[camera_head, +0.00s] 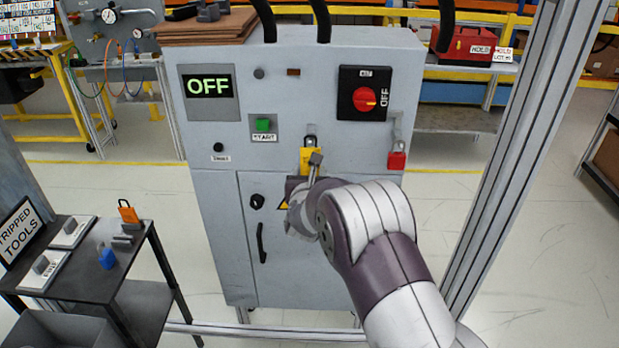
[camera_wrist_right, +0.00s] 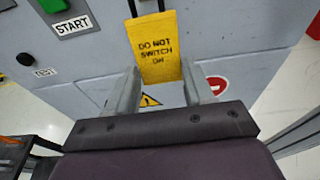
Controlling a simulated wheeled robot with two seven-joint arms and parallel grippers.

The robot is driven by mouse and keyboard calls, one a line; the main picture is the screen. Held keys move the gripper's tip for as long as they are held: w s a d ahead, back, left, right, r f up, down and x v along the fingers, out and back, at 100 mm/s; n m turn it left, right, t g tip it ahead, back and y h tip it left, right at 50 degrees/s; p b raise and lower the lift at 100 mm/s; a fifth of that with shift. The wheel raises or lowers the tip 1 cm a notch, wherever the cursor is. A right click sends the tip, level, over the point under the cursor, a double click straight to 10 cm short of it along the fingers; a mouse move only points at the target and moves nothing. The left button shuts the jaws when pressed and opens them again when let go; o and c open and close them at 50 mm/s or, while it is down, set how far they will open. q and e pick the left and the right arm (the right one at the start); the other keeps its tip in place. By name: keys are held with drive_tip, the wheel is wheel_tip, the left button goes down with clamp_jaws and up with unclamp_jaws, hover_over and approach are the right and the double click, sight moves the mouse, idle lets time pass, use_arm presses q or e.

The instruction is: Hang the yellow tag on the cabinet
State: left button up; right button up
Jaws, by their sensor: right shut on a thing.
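The yellow tag (camera_head: 306,155) is upright against the front of the grey cabinet (camera_head: 215,158), just below a small grey fitting. In the right wrist view the tag (camera_wrist_right: 155,48) reads "DO NOT SWITCH ON". My right gripper (camera_head: 314,166) is at the tag's lower part. Its two fingers (camera_wrist_right: 160,78) are on either side of the tag's lower end, shut on it. A grey piece stands at the tag's top edge in the wrist view. I cannot tell whether the tag is around it. My left gripper is not in view.
The cabinet has an OFF display (camera_head: 208,87), a green START button (camera_head: 263,124), a red switch (camera_head: 363,97) and a red padlock (camera_head: 397,160) right of the tag. A black table (camera_head: 128,262) stands at left. A metal post (camera_head: 520,150) rises at right.

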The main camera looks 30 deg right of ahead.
idle(0.4)
drive_tip(key=o, duration=1.4)
